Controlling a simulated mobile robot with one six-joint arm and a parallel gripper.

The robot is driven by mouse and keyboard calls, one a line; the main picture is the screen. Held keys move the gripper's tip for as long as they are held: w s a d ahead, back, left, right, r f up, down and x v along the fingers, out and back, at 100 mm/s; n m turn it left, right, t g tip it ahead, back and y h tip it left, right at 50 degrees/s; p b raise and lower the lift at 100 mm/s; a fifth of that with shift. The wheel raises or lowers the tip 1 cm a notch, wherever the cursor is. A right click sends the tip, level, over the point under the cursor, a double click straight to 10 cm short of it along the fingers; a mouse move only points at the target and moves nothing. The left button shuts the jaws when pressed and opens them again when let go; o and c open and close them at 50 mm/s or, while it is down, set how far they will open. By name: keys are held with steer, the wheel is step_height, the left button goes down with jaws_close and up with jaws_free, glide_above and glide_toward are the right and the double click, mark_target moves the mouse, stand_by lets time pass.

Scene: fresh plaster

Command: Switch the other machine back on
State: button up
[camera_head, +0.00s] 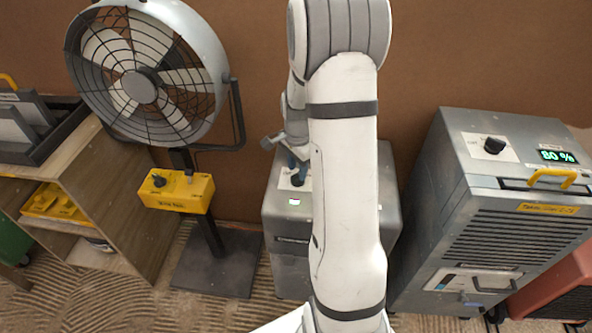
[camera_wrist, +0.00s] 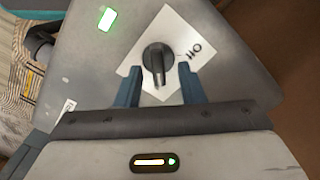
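A grey machine (camera_head: 285,235) stands in the middle of the head view, partly hidden behind my arm. A small green-lit display (camera_wrist: 107,18) is on the same top. A second grey machine (camera_head: 465,215) stands at the right, with a black knob (camera_head: 494,145) and a lit display (camera_head: 557,156) reading 80 %.
A round fan (camera_head: 141,86) on a dark stand carries a yellow control box (camera_head: 178,191) to the left. A wooden shelf (camera_head: 120,215) stands further left. A red machine (camera_head: 555,290) is at the far right. A brown wall (camera_head: 420,60) is close behind.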

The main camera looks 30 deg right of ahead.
mark_target(297, 173)
step_height(297, 173, up, 6)
steer(key=shift+r, duration=0.1)
stand_by(0.5)
steer(key=shift+s+a+r, duration=0.1)
steer(key=shift+a+r, duration=0.1)
steer(key=shift+r, duration=0.05)
steer(key=s+a+r+n+t+p, duration=0.1)
steer(key=s+a+r+n+p, duration=0.1)
steer(key=s+a+r+n, duration=0.5)
steer(key=s+a+r+n+t+p, duration=0.1)
steer(key=s+a+r+n+p, duration=0.2)
steer(key=s+a+r+n, duration=0.4)
steer(key=shift+s+a+r+n+t, duration=0.25)
steer(key=shift+s+r+n, duration=0.65)
steer(key=shift+s, duration=1.7)
steer(key=shift+d+f, duration=0.1)
